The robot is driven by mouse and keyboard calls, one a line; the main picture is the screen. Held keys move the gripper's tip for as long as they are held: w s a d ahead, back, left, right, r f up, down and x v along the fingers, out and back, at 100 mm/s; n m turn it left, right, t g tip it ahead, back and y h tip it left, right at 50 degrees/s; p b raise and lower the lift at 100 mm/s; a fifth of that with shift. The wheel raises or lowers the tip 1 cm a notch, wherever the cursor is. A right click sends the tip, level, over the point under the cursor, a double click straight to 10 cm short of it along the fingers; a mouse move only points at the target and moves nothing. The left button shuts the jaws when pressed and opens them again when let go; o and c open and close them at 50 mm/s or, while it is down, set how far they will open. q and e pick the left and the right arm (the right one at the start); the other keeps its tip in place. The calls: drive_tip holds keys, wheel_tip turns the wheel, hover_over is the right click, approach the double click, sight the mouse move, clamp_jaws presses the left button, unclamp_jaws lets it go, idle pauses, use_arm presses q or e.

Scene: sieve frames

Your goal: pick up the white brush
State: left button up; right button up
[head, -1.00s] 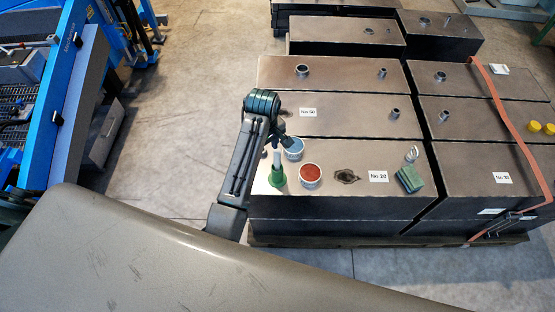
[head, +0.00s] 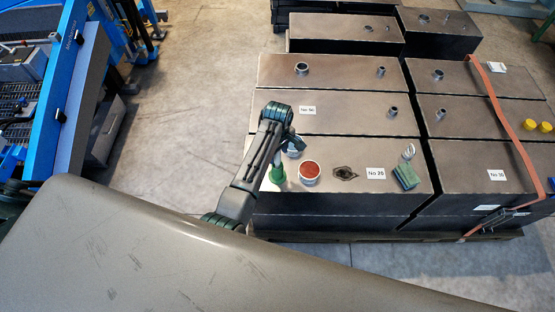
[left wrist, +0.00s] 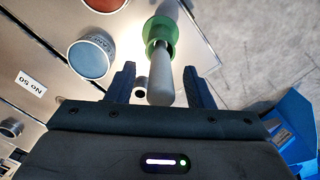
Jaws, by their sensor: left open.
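A pale grey-white handle, which I take for the white brush (left wrist: 161,88), stands at a green round holder or collar (left wrist: 159,35) in the left wrist view. In the head view the green part (head: 277,174) stands on the near left of the dark metal block; the pale upper part is partly covered by my arm. My left gripper (left wrist: 160,72) is open, with one finger on each side of the pale handle in the wrist picture. Whether they touch it I cannot tell. In the head view my left gripper (head: 288,144) is just above it. My right gripper is not in view.
A cup with red contents (head: 309,172) stands close beside the green part. A blue cup (left wrist: 89,59) is near too, mostly hidden in the head view. A green block (head: 406,176) with a white item (head: 408,152) stands farther right. Metal pipe stubs (head: 301,68) rise from the blocks.

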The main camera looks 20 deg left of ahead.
use_arm(q)
drive_tip(key=shift+a+f, duration=0.1)
drive_tip(key=shift+f, duration=0.75)
drive_tip(key=shift+c, duration=0.2)
clamp_jaws()
drive_tip(key=shift+r, duration=0.1)
